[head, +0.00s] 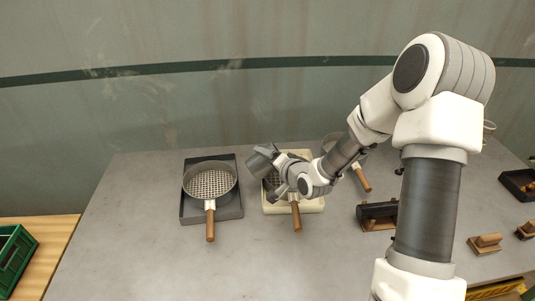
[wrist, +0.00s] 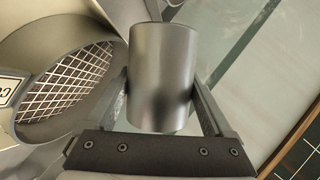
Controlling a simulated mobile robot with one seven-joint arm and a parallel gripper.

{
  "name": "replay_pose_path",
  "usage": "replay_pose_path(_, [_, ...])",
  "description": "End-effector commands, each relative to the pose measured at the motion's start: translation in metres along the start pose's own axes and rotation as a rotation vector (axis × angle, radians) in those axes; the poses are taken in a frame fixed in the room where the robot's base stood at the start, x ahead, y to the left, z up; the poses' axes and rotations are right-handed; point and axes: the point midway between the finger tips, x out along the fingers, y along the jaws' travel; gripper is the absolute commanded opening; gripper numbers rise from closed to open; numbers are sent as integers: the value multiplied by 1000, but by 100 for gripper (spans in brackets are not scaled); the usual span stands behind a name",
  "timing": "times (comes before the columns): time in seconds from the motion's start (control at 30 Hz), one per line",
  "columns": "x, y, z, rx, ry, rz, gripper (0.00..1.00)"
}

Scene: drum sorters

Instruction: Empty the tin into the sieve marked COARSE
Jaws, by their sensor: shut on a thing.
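A plain grey metal tin (wrist: 162,70) is held between the two fingers of my gripper (wrist: 161,100) in the wrist view. In the head view the tin (head: 261,158) is tilted, above the back left part of the middle sieve (head: 295,217), with my gripper (head: 275,172) beside it. The inside of the tin is hidden. The left sieve (head: 210,182) has a pale mesh and wooden handle. The wrist view shows a sieve with wide mesh (wrist: 68,82) left of the tin, and a cut-off label (wrist: 8,90) whose lettering starts with C.
The left sieve rests on a dark tray (head: 232,212), the middle one on a cream tray (head: 314,207). A third sieve (head: 333,141) is partly behind my arm. A dark block on a wooden base (head: 377,213) stands right. The table's front left is clear.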

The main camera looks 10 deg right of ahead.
Motion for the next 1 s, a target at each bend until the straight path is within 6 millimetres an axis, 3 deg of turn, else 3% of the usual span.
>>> replay_pose_path(0.13, [-4, -7, -5, 79, -22, -27, 25])
replay_pose_path(0.47, [0, 17, -13, 347, -97, -124, 25])
replay_pose_path(1.0, [-9, 16, -36, 818, -234, -300, 25])
